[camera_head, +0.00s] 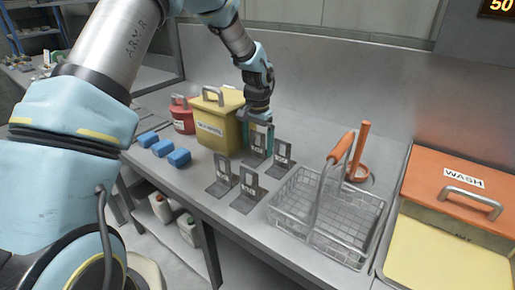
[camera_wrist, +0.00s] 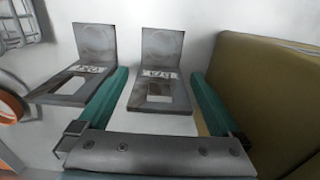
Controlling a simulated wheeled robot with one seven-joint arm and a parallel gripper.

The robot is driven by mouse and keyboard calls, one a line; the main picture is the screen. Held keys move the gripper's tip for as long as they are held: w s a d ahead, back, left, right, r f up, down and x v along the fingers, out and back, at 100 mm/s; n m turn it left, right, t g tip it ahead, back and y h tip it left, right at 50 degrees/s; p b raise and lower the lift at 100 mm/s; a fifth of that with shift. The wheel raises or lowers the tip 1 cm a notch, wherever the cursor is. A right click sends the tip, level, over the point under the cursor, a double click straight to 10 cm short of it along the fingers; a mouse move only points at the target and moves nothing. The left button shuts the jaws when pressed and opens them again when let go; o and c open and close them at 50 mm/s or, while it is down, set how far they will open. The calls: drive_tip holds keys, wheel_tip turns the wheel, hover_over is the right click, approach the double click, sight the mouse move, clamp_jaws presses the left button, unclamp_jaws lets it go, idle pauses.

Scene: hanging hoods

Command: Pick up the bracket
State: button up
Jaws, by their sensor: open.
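Several grey L-shaped metal brackets stand on the bench in the head view: front left (camera_head: 221,180), front right (camera_head: 246,192), back right (camera_head: 281,156) and back left (camera_head: 257,147), the last partly hidden by my gripper (camera_head: 259,133). The wrist view shows two labelled brackets with upright plates and slotted feet. One bracket (camera_wrist: 160,65) appears between the teal fingers of my open gripper (camera_wrist: 160,78); contact cannot be told. The other bracket (camera_wrist: 93,50) lies to the left, its foot partly outside the left finger.
A yellow lidded bin (camera_head: 216,127) stands close left of my gripper, with a red pot (camera_head: 182,118) behind it. Blue blocks (camera_head: 163,148) lie front left. A wire basket (camera_head: 330,215) with an orange handle is right of the brackets. An orange-lidded wash tank (camera_head: 458,183) is far right.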

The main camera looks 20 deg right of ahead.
drive_tip(key=shift+f, duration=0.6)
clamp_jaws()
idle(0.4)
